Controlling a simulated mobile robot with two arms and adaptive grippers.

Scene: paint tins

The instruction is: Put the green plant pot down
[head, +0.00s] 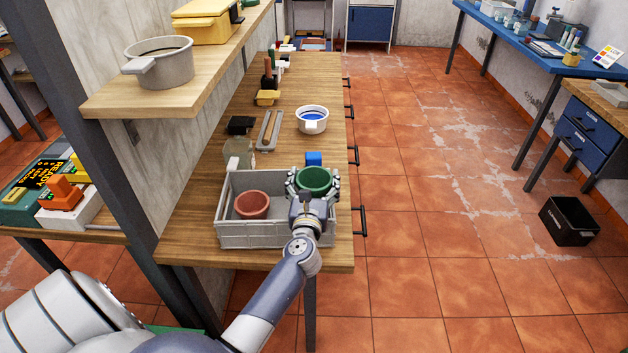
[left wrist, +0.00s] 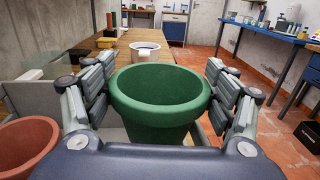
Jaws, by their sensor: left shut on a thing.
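The green plant pot (head: 314,180) is upright between the fingers of my left gripper (head: 313,188), at the right side of a grey crate (head: 265,235). In the left wrist view the green pot (left wrist: 160,97) fills the middle, with a finger of my left gripper (left wrist: 160,110) on each side. My left gripper is shut on the pot. The pot's base is hidden, so I cannot tell whether it touches the crate floor. A reddish-brown pot (head: 251,204) stands in the left part of the crate and also shows in the left wrist view (left wrist: 25,145). My right gripper is not in view.
The crate stands on a wooden bench (head: 200,225). A shelf with a grey pot (head: 165,65) overhangs the left.

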